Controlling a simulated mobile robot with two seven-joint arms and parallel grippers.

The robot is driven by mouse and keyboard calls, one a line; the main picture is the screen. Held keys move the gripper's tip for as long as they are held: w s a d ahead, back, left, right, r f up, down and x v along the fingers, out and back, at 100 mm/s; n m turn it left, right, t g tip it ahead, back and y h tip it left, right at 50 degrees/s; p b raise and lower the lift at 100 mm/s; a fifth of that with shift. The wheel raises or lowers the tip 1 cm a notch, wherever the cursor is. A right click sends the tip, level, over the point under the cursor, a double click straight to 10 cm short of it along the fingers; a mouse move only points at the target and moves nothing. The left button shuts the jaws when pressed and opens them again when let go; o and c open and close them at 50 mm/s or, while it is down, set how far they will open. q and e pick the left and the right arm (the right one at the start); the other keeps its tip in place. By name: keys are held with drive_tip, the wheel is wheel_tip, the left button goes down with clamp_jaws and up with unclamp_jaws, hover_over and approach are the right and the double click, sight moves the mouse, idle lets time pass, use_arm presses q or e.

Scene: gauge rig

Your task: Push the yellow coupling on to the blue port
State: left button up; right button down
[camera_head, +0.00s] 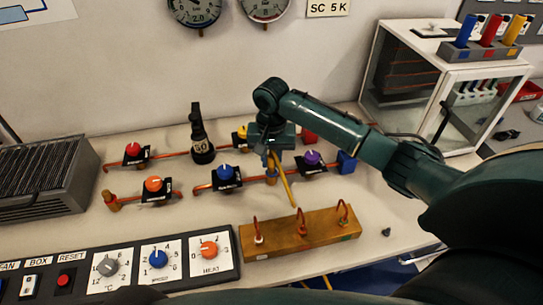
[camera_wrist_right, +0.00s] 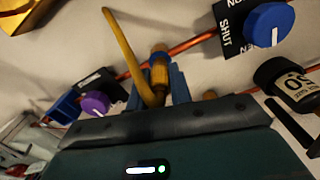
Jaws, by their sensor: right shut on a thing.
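My right gripper (camera_head: 272,154) points down over the lower copper pipe, between the blue and purple valve knobs. In the right wrist view its blue fingers (camera_wrist_right: 157,94) are shut on the yellow coupling (camera_wrist_right: 160,72), a ribbed brass-yellow piece. A bent yellow tube (camera_wrist_right: 122,38) runs from it; the tube (camera_head: 285,183) also shows slanting down in the head view. A blue block (camera_head: 346,162) sits at the pipe's right end; I cannot tell whether it is the blue port. Whether the coupling touches a port is hidden. My left gripper is out of view.
A wooden block with copper hooks (camera_head: 300,233) stands in front. Blue (camera_head: 226,173) and purple (camera_head: 312,158) valve knobs flank the gripper. A dark bottle-shaped weight (camera_head: 201,145) stands behind left. A glass cabinet (camera_head: 385,75) is at back right, the control panel (camera_head: 130,268) at front left.

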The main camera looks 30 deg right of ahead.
drive_tip(key=shift+f, duration=0.55)
drive_tip(key=shift+f, duration=0.25)
idle(0.5)
drive_tip(key=c, duration=0.9)
unclamp_jaws()
drive_tip(key=shift+o, duration=0.2)
wheel_tip(320, 180, up, 13)
drive_tip(key=shift+r, duration=0.1)
drive_tip(key=shift+s, duration=0.1)
